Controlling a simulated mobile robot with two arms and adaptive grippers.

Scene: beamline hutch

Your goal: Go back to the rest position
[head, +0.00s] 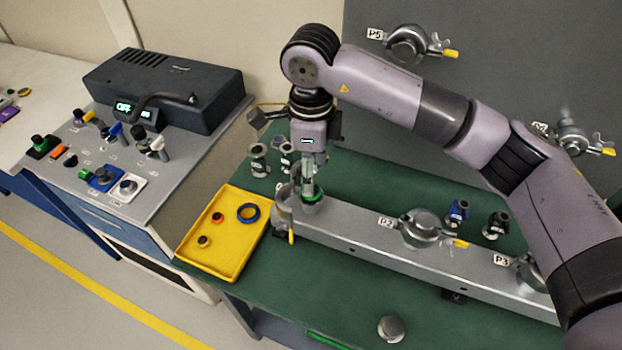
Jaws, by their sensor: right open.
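My right arm reaches in from the right. My right gripper (309,186) points down at the left end of the grey metal beam (345,246). Its fingers are open around or just above a fitting with a green ring (313,197). I cannot tell whether they touch it. The gripper partly hides the clamp there. My left gripper is out of view.
A yellow tray (187,250) with a blue ring (248,213) and small parts lies left of the beam. Clamped ports P2 (420,230) and P3 stand along the beam. Several fittings stand behind it. A dark panel (520,60) bears P5 (408,45). A controller box (190,95) is at left.

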